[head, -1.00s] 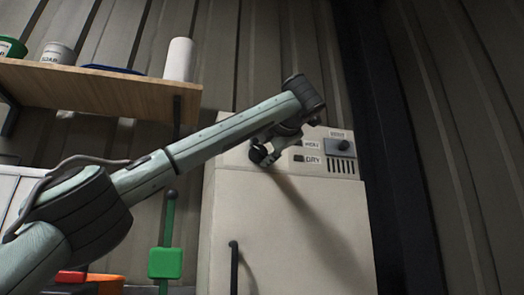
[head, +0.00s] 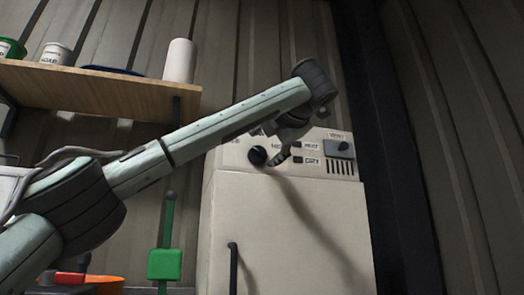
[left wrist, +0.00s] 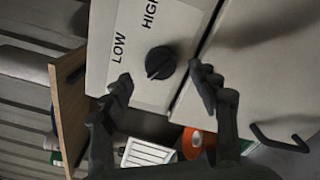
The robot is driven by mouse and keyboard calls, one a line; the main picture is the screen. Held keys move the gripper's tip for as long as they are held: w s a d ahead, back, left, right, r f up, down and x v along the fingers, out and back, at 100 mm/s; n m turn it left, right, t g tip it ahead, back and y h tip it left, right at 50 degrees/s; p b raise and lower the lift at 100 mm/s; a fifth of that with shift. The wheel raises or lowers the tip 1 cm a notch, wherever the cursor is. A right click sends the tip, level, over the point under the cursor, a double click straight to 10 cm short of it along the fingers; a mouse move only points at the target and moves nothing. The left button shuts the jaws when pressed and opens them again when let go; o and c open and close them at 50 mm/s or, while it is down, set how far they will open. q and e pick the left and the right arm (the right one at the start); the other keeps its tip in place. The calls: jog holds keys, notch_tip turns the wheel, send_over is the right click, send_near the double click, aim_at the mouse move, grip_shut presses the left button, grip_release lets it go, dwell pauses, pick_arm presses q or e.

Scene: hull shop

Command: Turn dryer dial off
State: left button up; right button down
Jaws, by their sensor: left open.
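The dryer (head: 285,220) is a pale cabinet with a control panel along its top. A round black dial (head: 257,155) sits at the panel's left; in the left wrist view the dial (left wrist: 160,62) is beside the printed words LOW and HIGH. A ridge crosses its face, but I cannot tell which setting it marks. My left gripper (head: 280,152) is just right of the dial in the head view. In the left wrist view my left gripper (left wrist: 161,80) is open and empty, its fingertips on either side of the dial and apart from it. My right gripper is not in view.
A switch (head: 342,149), small labels and vent slots share the panel's right side. A black door handle (head: 233,268) is below. A wooden shelf (head: 90,88) with tubs and a white roll is at left. A green box (head: 164,264) on a post stands left of the dryer.

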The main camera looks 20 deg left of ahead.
pick_arm(q)
jog(key=v, duration=0.8)
dwell(0.4)
